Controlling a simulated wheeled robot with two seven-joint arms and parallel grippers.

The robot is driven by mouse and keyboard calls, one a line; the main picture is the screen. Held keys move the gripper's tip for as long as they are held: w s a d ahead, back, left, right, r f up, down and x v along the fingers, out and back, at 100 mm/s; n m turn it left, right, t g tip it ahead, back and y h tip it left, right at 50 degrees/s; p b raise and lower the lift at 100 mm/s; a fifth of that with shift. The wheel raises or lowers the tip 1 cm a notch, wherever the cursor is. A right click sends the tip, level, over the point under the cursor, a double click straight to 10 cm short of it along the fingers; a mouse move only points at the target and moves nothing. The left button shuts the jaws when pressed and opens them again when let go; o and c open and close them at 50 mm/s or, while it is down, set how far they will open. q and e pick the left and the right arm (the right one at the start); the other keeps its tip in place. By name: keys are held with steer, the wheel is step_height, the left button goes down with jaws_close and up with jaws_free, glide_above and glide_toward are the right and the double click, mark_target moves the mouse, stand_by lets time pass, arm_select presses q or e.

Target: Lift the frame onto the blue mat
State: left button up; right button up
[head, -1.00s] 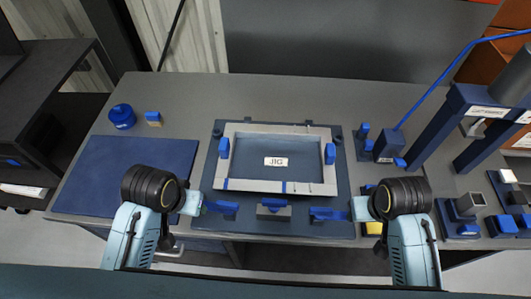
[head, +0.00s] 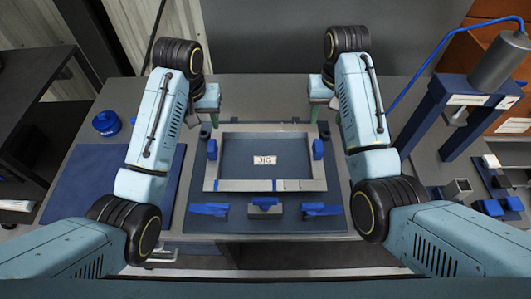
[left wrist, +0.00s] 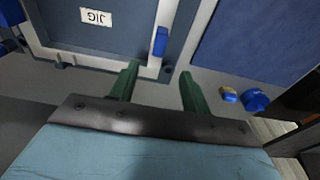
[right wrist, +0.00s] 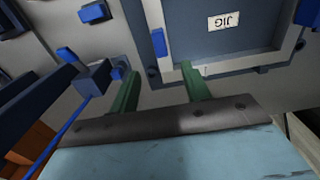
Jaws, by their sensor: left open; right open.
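A light grey rectangular frame (head: 238,185) lies flat on the dark blue jig plate (head: 235,222), around a label reading JIG (head: 265,160). The blue mat (head: 70,183) lies to its left, empty where it shows and partly hidden by my left arm. My left gripper (head: 209,115) is above the frame's far left corner, open and empty; in the left wrist view its green fingers (left wrist: 158,85) are spread near the frame's edge. My right gripper (head: 321,112) is above the far right corner, open and empty; its fingers (right wrist: 160,85) are spread in the right wrist view.
Blue clamps (head: 210,209) stand along the near side of the jig, and blue blocks (head: 318,149) at the frame's sides. A blue round pot (head: 107,123) stands behind the mat. A blue press stand (head: 455,125) is at right.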

mark_target(211, 145)
arm_select(q)
steer(key=f, duration=0.4)
steer(key=w+f, duration=0.1)
steer(key=f, duration=0.8)
steer(key=shift+w+f, duration=0.15)
steer(key=shift+w, duration=0.1)
arm_select(e)
step_height(211, 145, down, 13)
steer(key=shift+f, duration=0.2)
arm_select(q)
jaws_close()
arm_select(e)
jaws_close()
